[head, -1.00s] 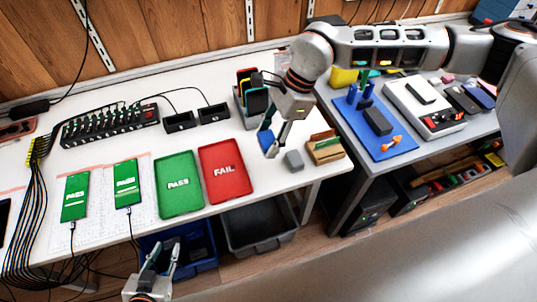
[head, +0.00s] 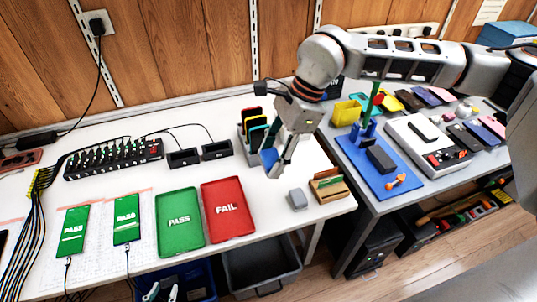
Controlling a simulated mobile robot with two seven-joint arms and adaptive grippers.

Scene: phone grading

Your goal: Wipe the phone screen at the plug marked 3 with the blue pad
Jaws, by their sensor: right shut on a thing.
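My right gripper (head: 281,168) is shut on the blue pad (head: 269,160) and holds it above the white table, in front of the rack of phones. Two phones lie screen up on the white sheets at the left. One phone (head: 73,231) and another phone (head: 127,219) have green screens and cables at their lower ends. A dark phone (head: 3,240) is cut off by the left edge. The plug numbers are too small to read. My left gripper (head: 161,291) is open and empty at the bottom edge, partly out of view.
A green PASS tray (head: 163,238) and a red FAIL tray (head: 229,235) lie between the phones and the pad. A grey block (head: 297,199) and wooden holder (head: 327,188) are at the right. The rack (head: 242,142) stands behind the pad. Bins stand below the table.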

